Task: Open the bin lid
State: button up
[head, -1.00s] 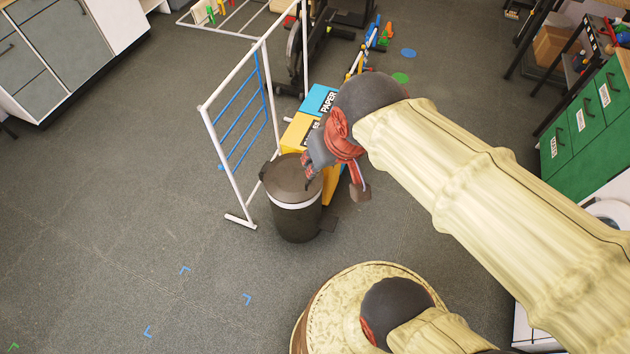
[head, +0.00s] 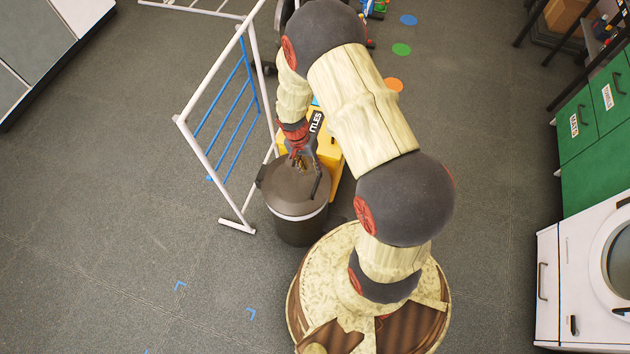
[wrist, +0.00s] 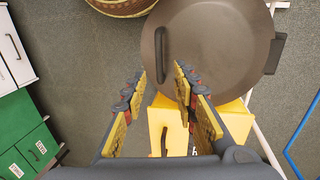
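The dark bin (head: 300,228) stands upright with its round lid (head: 282,190) shut. In the wrist view the lid (wrist: 225,50) fills the top middle, with a dark bar handle (wrist: 161,50) near its left edge. A side handle (wrist: 275,55) sticks out at the right. My gripper (head: 304,165) hangs over the lid, pointing down. In the wrist view my gripper (wrist: 159,80) is open, its two fingers apart. The near end of the bar handle shows between the fingertips. I cannot tell whether they touch it.
A yellow bin (head: 327,150) stands right behind the dark bin. A white rack with blue bars (head: 228,110) is close on its left. Green drawers (head: 590,130) and a white washing machine (head: 590,275) stand at the right. Floor at the left is clear.

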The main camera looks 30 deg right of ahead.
aim_at(316, 183)
jog(key=f+b, duration=0.1)
jog(key=f, duration=0.1)
jog(key=s+f+b, duration=0.1)
jog(key=f, duration=0.2)
jog(key=d+f, duration=0.1)
jog(key=f, duration=0.2)
jog(key=shift+s+b, duration=0.2)
jog(key=shift+b, duration=0.2)
jog(key=c, duration=0.3)
jog(key=c, duration=0.4)
grip_shut()
